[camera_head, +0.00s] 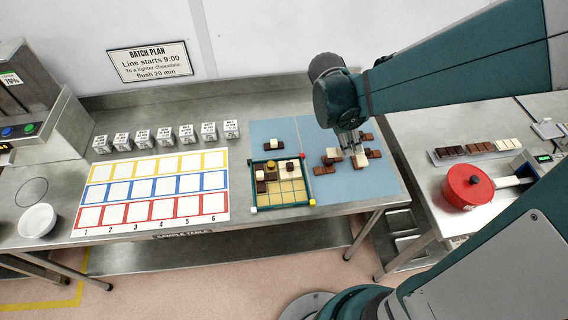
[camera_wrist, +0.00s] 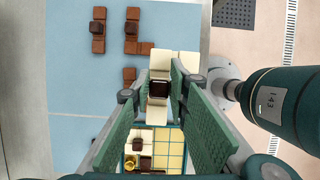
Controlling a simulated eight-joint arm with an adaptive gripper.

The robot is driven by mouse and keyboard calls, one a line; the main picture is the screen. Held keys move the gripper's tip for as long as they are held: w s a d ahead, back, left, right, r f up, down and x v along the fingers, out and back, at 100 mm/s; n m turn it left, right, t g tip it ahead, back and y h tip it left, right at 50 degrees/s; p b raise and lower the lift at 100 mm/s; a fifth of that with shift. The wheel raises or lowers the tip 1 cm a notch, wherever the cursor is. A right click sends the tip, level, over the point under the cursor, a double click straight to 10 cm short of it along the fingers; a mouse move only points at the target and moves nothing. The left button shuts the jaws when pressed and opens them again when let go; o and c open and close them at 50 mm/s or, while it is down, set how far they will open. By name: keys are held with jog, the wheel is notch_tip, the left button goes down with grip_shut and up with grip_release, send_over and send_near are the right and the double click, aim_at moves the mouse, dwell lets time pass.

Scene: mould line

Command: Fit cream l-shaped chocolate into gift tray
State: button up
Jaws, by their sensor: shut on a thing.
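The cream L-shaped chocolate (camera_wrist: 161,62) with a dark knob is between the fingers of my gripper (camera_wrist: 160,92) in the wrist view. My gripper is shut on it. In the head view my gripper (camera_head: 350,147) is over the right part of the blue mat, to the right of the gift tray, with the cream chocolate (camera_head: 361,160) at its fingertips. I cannot tell its height above the mat. The gift tray (camera_head: 284,207) has a dark green rim and a gridded floor. Cream and brown pieces fill part of its far and left cells; nearer cells are bare. Its grid also shows in the wrist view (camera_wrist: 172,142).
Several brown chocolates (camera_wrist: 98,30) lie on the blue mat (camera_head: 346,190). Small labelled cubes (camera_head: 185,134) stand behind a coloured chart (camera_head: 150,190) on the left. A red pot (camera_head: 466,187) stands on the right table. A white bowl (camera_head: 37,221) is far left.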

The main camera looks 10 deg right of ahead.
jog(key=s+a+f+b, duration=0.1)
jog(key=a, duration=0.8)
jog(key=a+f+b, duration=0.1)
jog(key=a+f, duration=0.1)
jog(key=a, duration=0.8)
jog(key=shift+s+a+f, duration=0.15)
jog(key=shift+s+f, duration=0.15)
jog(key=shift+s, duration=0.1)
jog(key=shift+f, duration=2.9)
jog(key=shift+f, duration=0.15)
jog(key=shift+f+b, duration=0.4)
jog(key=shift+f, duration=1.55)
jog(key=shift+f, duration=0.1)
